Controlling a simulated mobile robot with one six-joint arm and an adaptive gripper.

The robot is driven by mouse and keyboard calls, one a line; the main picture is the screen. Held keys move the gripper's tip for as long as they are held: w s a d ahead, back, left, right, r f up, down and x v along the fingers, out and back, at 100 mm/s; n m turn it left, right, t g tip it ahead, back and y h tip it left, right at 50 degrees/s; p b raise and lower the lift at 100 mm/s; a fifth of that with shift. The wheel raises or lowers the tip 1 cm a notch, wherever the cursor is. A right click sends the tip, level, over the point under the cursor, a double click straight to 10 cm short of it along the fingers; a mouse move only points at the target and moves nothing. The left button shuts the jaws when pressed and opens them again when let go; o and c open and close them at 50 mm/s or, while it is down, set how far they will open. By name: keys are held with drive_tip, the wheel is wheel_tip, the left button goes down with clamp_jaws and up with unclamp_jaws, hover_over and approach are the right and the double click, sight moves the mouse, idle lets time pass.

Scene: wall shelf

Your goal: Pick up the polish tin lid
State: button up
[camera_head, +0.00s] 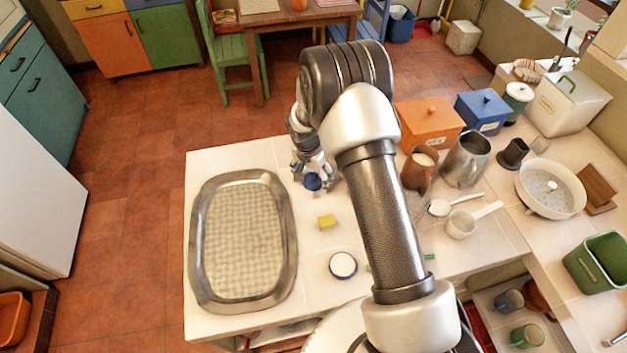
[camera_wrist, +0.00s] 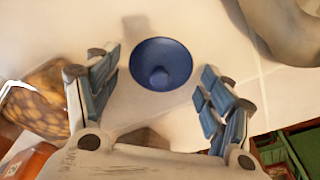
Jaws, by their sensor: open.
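My gripper (camera_wrist: 155,78) is open and empty, with one finger on each side of the lid in the wrist view. The fingers look apart from the lid; the height between them and the counter is hard to tell. A round white-topped tin with a dark blue rim (camera_head: 343,265) stands nearer the front of the counter.
A large metal tray (camera_head: 197,250) lies left of the lid. A brown mug (camera_head: 418,170), a metal jug (camera_head: 466,160) and an orange box (camera_head: 428,122) stand to the right, beyond my arm. Bare counter surrounds the lid.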

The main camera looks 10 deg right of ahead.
drive_tip(key=shift+s+f, duration=0.1)
drive_tip(key=shift+s, duration=0.05)
drive_tip(key=c, duration=1.8)
